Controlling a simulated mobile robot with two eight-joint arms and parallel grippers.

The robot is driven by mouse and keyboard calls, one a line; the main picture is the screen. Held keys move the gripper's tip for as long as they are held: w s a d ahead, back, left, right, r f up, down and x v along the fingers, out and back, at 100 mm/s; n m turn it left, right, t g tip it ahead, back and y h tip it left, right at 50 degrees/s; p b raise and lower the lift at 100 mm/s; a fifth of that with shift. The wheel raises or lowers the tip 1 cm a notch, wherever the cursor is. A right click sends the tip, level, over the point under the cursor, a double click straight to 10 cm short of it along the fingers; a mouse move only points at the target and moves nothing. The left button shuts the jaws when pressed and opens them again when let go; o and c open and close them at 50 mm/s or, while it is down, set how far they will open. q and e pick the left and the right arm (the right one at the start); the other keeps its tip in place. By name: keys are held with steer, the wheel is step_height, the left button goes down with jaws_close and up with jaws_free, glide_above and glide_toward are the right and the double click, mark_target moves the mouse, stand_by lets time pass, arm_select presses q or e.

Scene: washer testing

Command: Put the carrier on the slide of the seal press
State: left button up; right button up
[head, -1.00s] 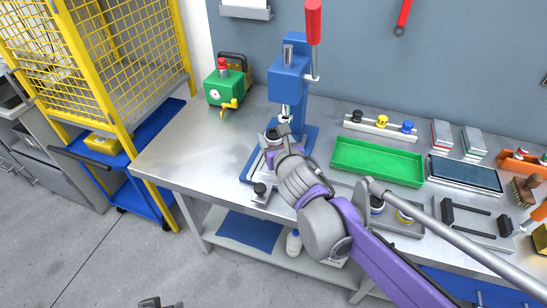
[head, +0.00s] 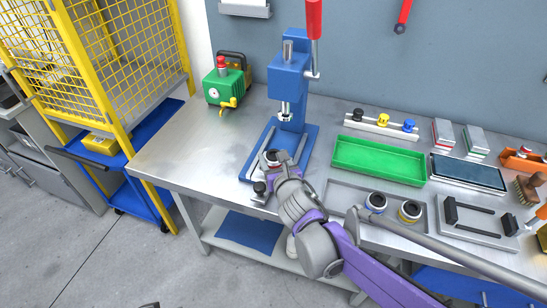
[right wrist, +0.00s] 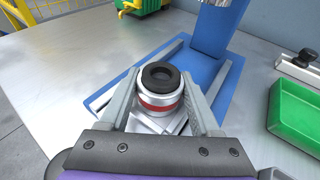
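The carrier (right wrist: 160,92) is a short silver cylinder with a red band and a black ring on top. It stands upright between the fingers of my right gripper (right wrist: 162,90), which look closed against its sides. In the head view the carrier (head: 271,157) is over the front part of the blue seal press (head: 290,75), at the slide (head: 259,198) with its black knob. A silver plate shows under it in the wrist view; I cannot tell whether they touch. Only a dark sliver at the bottom edge, probably my left gripper (head: 150,305), shows.
A grey tray (head: 345,192) with a blue-banded and a yellow-banded part lies right of my arm. A green tray (head: 378,160) is behind it. A green machine (head: 226,85) stands back left. The bench's left part is clear. A yellow cage (head: 125,75) stands left.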

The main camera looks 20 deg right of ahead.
steer(key=o, duration=0.4)
steer(key=shift+r, duration=0.2)
steer(key=p+v, duration=0.3)
steer(key=v, duration=0.9)
